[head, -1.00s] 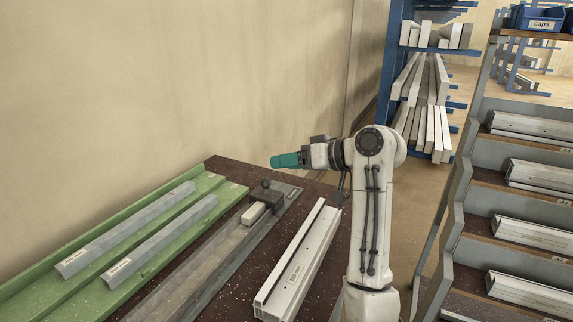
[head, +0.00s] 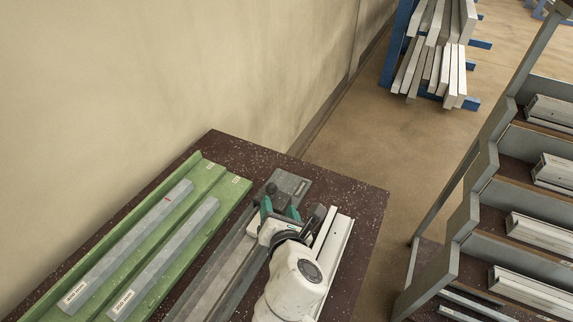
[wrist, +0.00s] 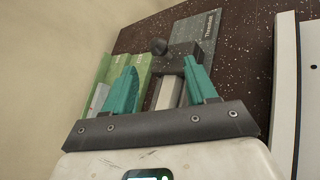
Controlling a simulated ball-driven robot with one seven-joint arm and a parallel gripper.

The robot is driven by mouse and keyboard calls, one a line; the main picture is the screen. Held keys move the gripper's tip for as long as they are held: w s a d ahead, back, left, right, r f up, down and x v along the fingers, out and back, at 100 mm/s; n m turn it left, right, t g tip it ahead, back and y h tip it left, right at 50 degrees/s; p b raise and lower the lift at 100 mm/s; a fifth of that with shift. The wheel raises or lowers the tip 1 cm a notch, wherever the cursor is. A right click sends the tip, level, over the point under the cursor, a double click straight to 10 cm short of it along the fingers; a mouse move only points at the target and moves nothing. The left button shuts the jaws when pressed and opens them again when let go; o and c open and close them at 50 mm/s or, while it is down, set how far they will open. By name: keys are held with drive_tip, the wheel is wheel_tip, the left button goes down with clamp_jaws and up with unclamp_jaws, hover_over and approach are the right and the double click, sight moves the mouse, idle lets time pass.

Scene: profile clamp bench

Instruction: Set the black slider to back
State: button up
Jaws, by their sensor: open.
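The black slider is a dark block with a round knob (wrist: 158,46). It sits on a grey rail (head: 222,268) and shows just beyond my fingertips in the wrist view. In the head view its knob (head: 271,188) shows, and the rest is mostly hidden behind my gripper. My gripper (wrist: 161,78) has teal fingers and is open, pointing at the slider with the knob seen between its fingertips. It also shows over the rail in the head view (head: 279,206). Whether the fingers touch the slider I cannot tell. A pale bar (wrist: 168,92) runs from the slider toward me.
A labelled grey plate (head: 292,184) lies at the rail's far end. Left is a green tray (head: 212,178) with two grey profiles (head: 163,253). Right is a white profile (head: 340,238) close to my arm. A stepped rack (head: 470,205) stands right of the bench.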

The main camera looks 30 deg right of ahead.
sight(273, 190)
drive_tip(key=shift+n, duration=0.3)
drive_tip(key=x, duration=1)
drive_tip(key=shift+w, duration=0.4)
clamp_jaws()
